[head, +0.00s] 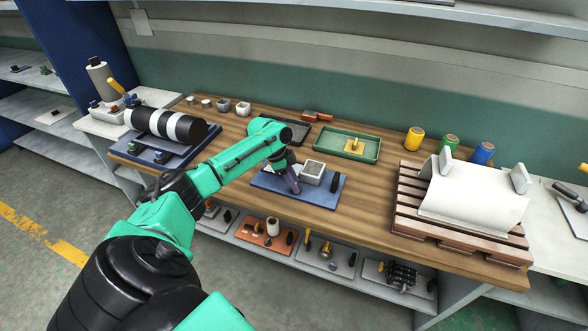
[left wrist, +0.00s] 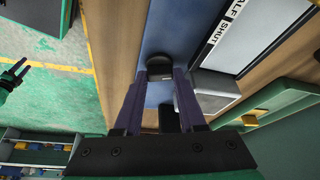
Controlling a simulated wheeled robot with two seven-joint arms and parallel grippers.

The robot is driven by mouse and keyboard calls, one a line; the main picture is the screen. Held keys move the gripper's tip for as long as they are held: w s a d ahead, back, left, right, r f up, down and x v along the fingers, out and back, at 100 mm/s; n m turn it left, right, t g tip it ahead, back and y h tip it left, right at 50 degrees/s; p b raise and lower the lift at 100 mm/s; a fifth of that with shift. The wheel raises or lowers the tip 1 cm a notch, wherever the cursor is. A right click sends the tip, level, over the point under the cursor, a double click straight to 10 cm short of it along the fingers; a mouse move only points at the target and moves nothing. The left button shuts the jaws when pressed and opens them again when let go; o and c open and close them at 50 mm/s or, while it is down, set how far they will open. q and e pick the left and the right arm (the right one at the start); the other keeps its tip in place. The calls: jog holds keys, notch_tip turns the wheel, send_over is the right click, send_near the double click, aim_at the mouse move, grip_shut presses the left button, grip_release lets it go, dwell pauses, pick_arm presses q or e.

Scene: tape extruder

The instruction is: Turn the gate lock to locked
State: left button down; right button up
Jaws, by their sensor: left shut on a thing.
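A blue board (head: 262,180) lies mid-table, bearing a grey box (head: 312,173) and a black upright part (head: 335,183). My left gripper (head: 293,184), with purple fingers, reaches down to the board left of the box. In the left wrist view, the fingers (left wrist: 159,76) are shut on a dark round knob (left wrist: 159,65) standing on the blue surface. A white label strip beside it reads "HALF" and "SHUT". The lock's pointer cannot be made out. My right gripper (left wrist: 22,66) shows small at the left edge of the left wrist view, apparently with its fingers apart.
A green tray (head: 371,147) with a yellow piece stands behind the board. A roller unit with black and white bands (head: 166,124) stands at left. A wooden pallet (head: 408,206) carries a white sheet at right. Bare wood lies between the board and the pallet.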

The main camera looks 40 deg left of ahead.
pick_arm(q)
jog(key=m+b, duration=0.2)
jog(key=shift+w+f+m+g+h, duration=0.1)
jog(key=shift+f+m+g+h, duration=0.05)
jog(key=shift+m+g+h, duration=0.2)
jog(key=shift+m+g+b, duration=0.35)
jog(key=shift+m+b, duration=0.3)
jog(key=shift+c, duration=2.4)
grip_release()
jog(key=shift+r, duration=0.2)
jog(key=b+v, duration=0.1)
jog(key=v, duration=1.3)
jog(key=shift+r, duration=0.2)
